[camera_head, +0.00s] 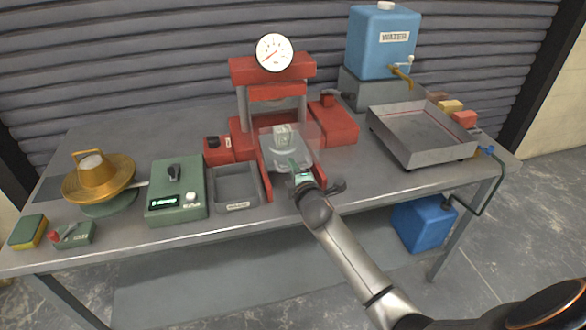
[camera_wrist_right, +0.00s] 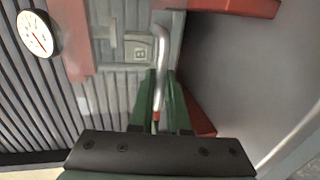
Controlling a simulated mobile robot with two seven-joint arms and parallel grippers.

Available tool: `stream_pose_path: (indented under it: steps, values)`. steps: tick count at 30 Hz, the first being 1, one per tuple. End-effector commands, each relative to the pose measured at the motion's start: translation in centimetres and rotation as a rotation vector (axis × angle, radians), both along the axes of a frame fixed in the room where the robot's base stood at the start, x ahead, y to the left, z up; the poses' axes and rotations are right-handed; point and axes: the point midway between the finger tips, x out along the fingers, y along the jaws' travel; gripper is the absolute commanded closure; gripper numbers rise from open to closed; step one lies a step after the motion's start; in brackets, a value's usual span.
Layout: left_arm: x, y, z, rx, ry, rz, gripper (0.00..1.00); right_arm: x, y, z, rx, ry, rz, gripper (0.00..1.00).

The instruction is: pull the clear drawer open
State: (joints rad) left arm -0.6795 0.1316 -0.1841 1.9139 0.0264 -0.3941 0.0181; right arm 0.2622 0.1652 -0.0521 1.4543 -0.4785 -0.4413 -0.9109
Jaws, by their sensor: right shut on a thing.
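A clear, see-through panel (camera_head: 309,138) stands at the front of the red press (camera_head: 272,68). I cannot tell from its shape whether it is a drawer or a guard. Behind it sits a pale grey block (camera_head: 282,136), which seems to be the grey piece marked "B" (camera_wrist_right: 139,53) in the right wrist view. My right gripper (camera_head: 300,174) is in front of the press, at the panel's lower edge. In the right wrist view its green fingers (camera_wrist_right: 161,95) are shut on a bent silver handle (camera_wrist_right: 161,60). My left gripper is not in view.
A grey tray (camera_head: 237,189) and a green box with a display (camera_head: 177,190) stand left of the press. A large metal pan (camera_head: 420,137) and a blue water tank (camera_head: 381,42) stand right. The table's front edge lies just below my right gripper.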

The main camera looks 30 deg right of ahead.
Motion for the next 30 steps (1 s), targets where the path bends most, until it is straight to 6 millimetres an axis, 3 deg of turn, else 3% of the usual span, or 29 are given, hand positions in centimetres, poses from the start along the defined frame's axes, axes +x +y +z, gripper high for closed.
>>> stream_pose_path:
  steps: [3,4,12,23,30]
  values:
    - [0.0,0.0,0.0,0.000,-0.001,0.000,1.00,0.0,0.0,-0.1,0.000,0.002,0.000,1.00]
    - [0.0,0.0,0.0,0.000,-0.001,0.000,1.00,0.0,0.0,-0.1,0.000,0.002,0.000,0.83]
    - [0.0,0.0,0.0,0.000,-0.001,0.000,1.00,0.0,0.0,0.0,0.000,0.000,0.000,0.55]
    - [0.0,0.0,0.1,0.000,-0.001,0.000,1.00,-0.6,0.1,0.1,-0.001,0.000,0.000,0.55]
    - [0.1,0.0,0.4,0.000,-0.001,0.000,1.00,-3.8,0.9,0.8,-0.001,0.000,0.001,0.55]
